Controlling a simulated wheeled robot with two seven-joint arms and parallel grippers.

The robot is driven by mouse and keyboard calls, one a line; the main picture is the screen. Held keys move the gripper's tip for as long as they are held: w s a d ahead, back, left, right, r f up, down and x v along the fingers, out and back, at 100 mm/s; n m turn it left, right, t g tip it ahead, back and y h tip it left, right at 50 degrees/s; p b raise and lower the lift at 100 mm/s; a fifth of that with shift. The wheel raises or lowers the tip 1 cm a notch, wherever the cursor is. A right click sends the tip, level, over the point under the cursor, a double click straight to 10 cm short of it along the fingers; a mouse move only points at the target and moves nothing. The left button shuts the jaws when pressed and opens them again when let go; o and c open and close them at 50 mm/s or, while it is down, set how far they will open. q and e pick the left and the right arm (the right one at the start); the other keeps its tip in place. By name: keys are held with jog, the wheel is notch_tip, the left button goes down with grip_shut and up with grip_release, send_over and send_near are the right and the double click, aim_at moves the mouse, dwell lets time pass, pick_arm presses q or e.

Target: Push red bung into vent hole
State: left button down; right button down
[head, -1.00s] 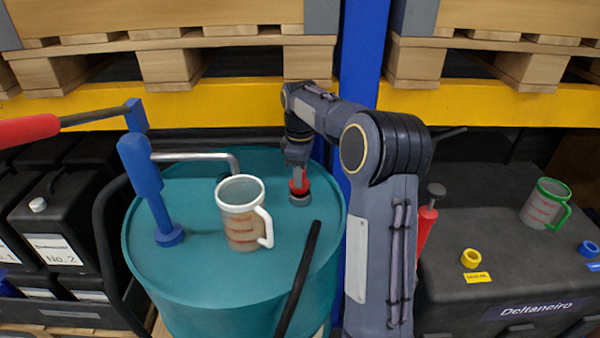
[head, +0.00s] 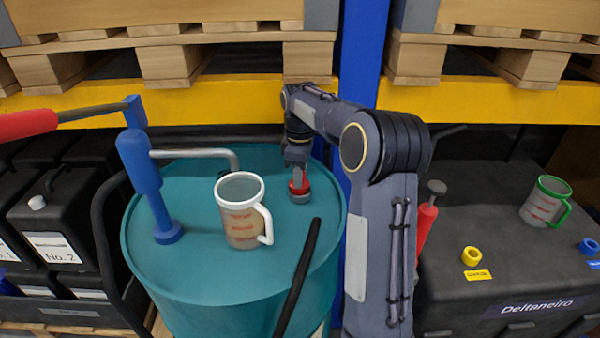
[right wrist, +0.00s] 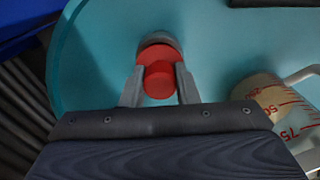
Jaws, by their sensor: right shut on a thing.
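The red bung (head: 298,187) is between the fingers of my right gripper (head: 297,178), which is shut on it. In the right wrist view the bung (right wrist: 159,82) shows between the two grey fingers of the gripper (right wrist: 160,72). It stands at the grey vent collar (head: 300,199) on top of the teal drum (head: 190,270). The collar (right wrist: 158,40) also shows behind the bung in the right wrist view. The bung's lower end and the hole are hidden, so I cannot tell how deep it sits. My left gripper is not in view.
A white-rimmed measuring jug (head: 240,228) stands on the drum left of the bung. A blue hand pump (head: 145,175) with a grey spout stands at the drum's left. A black bar (head: 297,275) crosses the drum's front. A blue post (head: 362,50) rises close behind my right arm.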

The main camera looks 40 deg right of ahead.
jog(key=shift+f+b, duration=0.3)
jog(key=shift+f, duration=0.5)
dwell(0.6)
jog(key=c, duration=1)
grip_release()
jog(key=shift+c, duration=0.2)
jog(key=shift+r, duration=0.1)
jog(key=shift+r+p, duration=3.45)
jog(key=shift+r, duration=1)
